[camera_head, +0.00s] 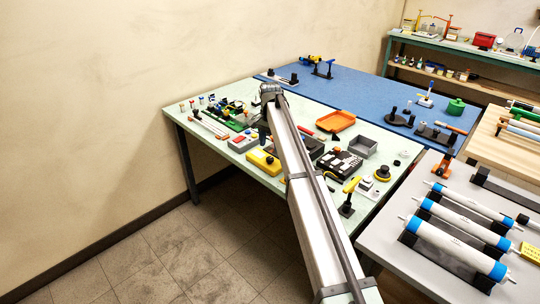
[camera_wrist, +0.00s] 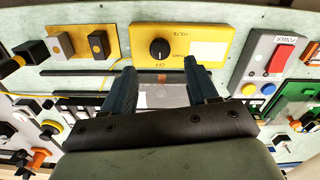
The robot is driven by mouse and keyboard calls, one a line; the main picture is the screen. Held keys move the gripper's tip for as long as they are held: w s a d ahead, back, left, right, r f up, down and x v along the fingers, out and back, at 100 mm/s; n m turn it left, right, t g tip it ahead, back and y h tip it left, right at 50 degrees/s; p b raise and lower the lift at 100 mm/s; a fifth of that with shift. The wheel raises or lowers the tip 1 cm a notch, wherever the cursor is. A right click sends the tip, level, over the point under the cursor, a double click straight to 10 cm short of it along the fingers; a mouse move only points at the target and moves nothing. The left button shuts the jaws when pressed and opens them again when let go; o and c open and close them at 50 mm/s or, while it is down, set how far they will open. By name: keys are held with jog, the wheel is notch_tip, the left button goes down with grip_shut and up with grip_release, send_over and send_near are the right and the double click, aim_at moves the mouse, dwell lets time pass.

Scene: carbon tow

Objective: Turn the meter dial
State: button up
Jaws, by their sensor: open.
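The yellow meter (camera_wrist: 181,44) lies on the pale green bench top. In the wrist view the dial shows between and just beyond the fingertips; I see no contact, and the height gap is hard to judge. In the head view the yellow meter (camera_head: 262,162) sits near the bench's front edge, beside my arm, and its dial is too small to read.
A grey power box (camera_wrist: 267,62) with a red switch stands right of the meter in the wrist view. An orange tray (camera_head: 336,121) and a grey bin (camera_head: 362,147) stand farther along the crowded bench.

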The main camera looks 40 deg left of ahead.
aim_at(270, 158)
jog(key=shift+f, duration=3)
jog(key=c, duration=1.1)
